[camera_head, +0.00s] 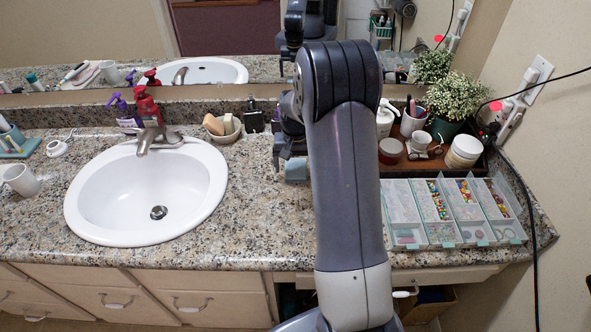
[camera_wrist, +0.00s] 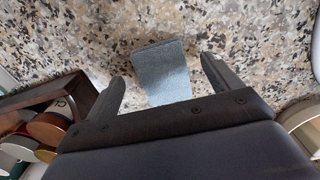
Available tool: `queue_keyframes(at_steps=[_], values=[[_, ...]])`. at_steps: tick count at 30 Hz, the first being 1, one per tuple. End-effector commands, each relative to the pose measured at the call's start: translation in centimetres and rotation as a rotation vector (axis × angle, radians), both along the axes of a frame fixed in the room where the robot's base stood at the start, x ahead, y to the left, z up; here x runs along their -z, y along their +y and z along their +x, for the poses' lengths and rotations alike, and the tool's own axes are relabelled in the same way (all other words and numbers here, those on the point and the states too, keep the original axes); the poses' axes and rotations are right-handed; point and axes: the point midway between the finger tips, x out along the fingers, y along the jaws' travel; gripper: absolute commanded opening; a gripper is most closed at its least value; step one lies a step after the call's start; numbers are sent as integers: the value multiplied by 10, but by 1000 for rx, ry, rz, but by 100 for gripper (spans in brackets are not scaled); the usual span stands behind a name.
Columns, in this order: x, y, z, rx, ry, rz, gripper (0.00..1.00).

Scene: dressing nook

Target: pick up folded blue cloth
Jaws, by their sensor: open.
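The folded blue cloth (camera_wrist: 163,72) lies flat on the speckled granite counter in the wrist view, a small light blue-grey block with straight edges. My gripper (camera_wrist: 162,69) is open, with one finger on each side of the cloth in the picture. The cloth's near end is hidden by the gripper body. The fingers do not visibly touch it, and their height above the counter is hard to judge. In the head view my gripper (camera_head: 289,160) is over the counter right of the sink, partly behind my arm.
A white sink (camera_head: 85,190) is on the left. A soap dish (camera_head: 222,136) stands at the back. On the right are a dark wooden tray (camera_wrist: 60,92) with jars, a potted plant (camera_head: 455,100) and a clear bead organizer (camera_head: 445,215). A mirror runs along the back.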

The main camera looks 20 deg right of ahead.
Motion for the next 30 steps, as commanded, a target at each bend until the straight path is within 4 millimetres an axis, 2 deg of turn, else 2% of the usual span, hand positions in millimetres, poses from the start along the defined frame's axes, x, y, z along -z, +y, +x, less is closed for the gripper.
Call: queue_keyframes(at_steps=[3,5,13,30], values=[[16,0,0,0,2,1,85],[21,0,0,0,0,0,85],[23,0,0,0,-1,0,85],[23,0,0,0,-1,0,39]])
